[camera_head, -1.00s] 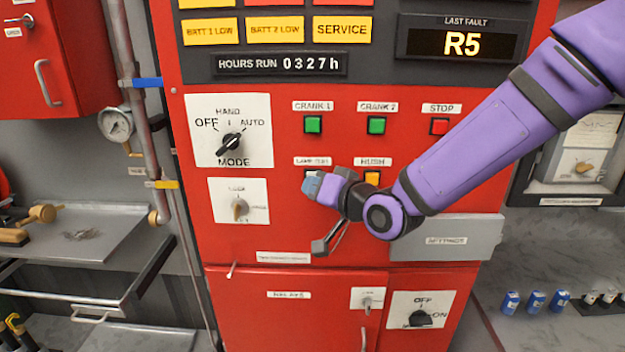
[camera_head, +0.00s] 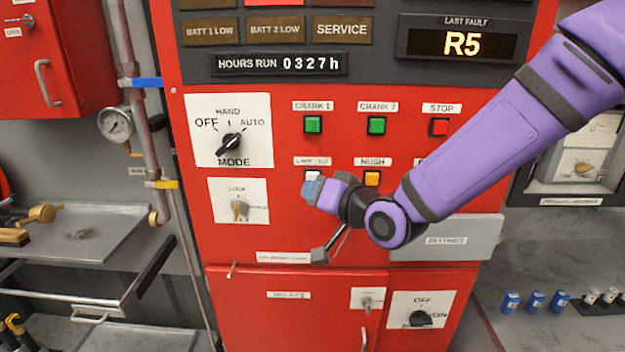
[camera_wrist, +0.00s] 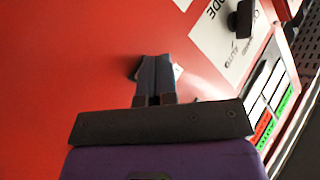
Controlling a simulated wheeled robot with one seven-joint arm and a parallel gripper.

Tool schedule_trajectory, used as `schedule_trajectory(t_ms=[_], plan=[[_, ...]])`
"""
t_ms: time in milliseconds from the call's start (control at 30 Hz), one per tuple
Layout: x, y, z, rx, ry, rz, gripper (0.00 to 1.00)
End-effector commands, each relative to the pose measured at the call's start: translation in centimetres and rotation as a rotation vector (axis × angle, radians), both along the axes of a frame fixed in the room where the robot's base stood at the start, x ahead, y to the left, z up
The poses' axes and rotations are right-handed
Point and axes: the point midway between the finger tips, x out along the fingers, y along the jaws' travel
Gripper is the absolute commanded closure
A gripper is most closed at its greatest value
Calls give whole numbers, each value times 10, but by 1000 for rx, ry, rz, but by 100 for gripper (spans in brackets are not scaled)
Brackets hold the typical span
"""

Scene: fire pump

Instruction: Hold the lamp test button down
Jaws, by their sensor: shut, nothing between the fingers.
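In the wrist view my gripper (camera_wrist: 156,68) points at the red panel, and a small pale patch shows beside the tips. I cannot tell whether the tips touch the button. The BATT 1 LOW (camera_head: 210,32), BATT 2 LOW (camera_head: 275,30) and SERVICE (camera_head: 342,29) lamps are dark.
The amber HUSH button (camera_head: 372,178) is close to the right of the tips. Above are the green CRANK 1 (camera_head: 313,124) and CRANK 2 (camera_head: 376,125) buttons and red STOP button (camera_head: 439,126). The MODE knob (camera_head: 231,144) and lock switch (camera_head: 239,209) are to the left.

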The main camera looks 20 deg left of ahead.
Motion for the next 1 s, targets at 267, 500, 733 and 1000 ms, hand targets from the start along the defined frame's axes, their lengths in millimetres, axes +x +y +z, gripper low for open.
schedule_trajectory(t_ms=[267, 500, 733, 1000], plan=[[-8, -1, 0, -1, 1, 1, 100], [-28, -6, 0, -1, 0, 2, 100], [-45, -10, 0, 0, -1, 1, 100], [-49, -12, 0, 0, 1, 0, 100]])
